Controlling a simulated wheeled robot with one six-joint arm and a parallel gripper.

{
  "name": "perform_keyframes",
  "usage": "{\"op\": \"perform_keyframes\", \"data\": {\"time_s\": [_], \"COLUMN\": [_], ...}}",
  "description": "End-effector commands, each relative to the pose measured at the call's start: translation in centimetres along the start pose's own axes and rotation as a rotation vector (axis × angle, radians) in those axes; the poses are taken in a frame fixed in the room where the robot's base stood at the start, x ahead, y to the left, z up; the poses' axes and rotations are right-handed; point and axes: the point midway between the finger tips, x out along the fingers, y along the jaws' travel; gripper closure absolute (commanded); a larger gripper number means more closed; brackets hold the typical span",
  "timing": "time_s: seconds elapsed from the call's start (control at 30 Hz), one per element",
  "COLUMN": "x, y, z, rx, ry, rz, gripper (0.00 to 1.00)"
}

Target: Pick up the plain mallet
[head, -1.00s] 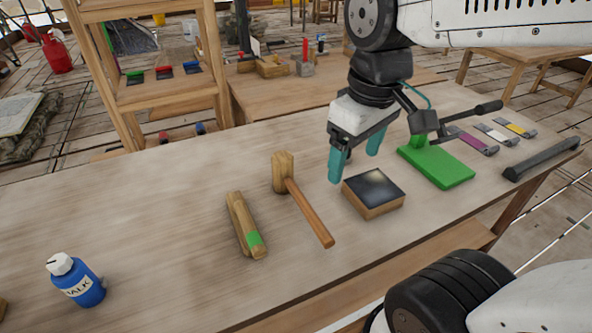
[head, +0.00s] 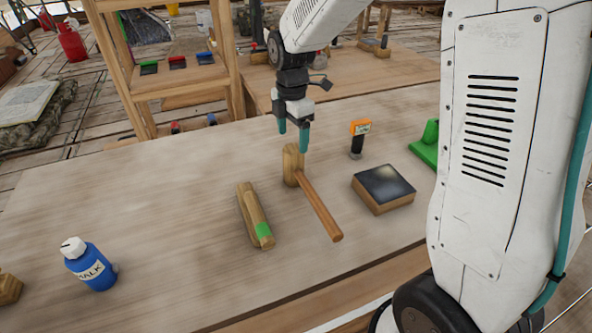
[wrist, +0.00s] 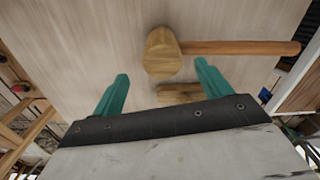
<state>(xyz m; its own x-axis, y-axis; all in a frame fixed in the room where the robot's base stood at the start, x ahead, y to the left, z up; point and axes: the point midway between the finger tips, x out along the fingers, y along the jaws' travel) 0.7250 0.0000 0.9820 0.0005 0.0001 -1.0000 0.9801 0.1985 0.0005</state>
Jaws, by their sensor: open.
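The plain mallet (head: 319,207) lies on the workbench, with a blocky wooden head and a bare brown handle pointing toward the front right. My gripper (head: 293,140) is open above the mallet's head, its teal fingers pointing down and apart from it. In the wrist view the mallet (wrist: 240,47) has its head ahead of and between the open fingers (wrist: 160,72), its handle running right. Nothing is between the fingers that I can see held.
A wooden piece with a green band (head: 253,214) lies left of the mallet. A dark-topped block (head: 384,188) and an upright orange-and-black tool (head: 358,140) stand to the right. A blue chalk bottle (head: 91,265) is at the front left. The bench's left middle is clear.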

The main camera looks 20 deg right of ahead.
Motion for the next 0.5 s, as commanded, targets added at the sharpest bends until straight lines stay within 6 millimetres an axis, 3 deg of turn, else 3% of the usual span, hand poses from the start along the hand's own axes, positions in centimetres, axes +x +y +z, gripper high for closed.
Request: {"op": "perform_keyframes", "data": {"time_s": [0.3, 0.5], "x": [4.5, 5.5], "y": [-0.4, -0.3], "z": [-0.1, -0.1], "rx": [0.002, 0.003], "ry": [0.0, 0.0], "rz": [-0.003, 0.0], "gripper": [0.23, 0.23]}}
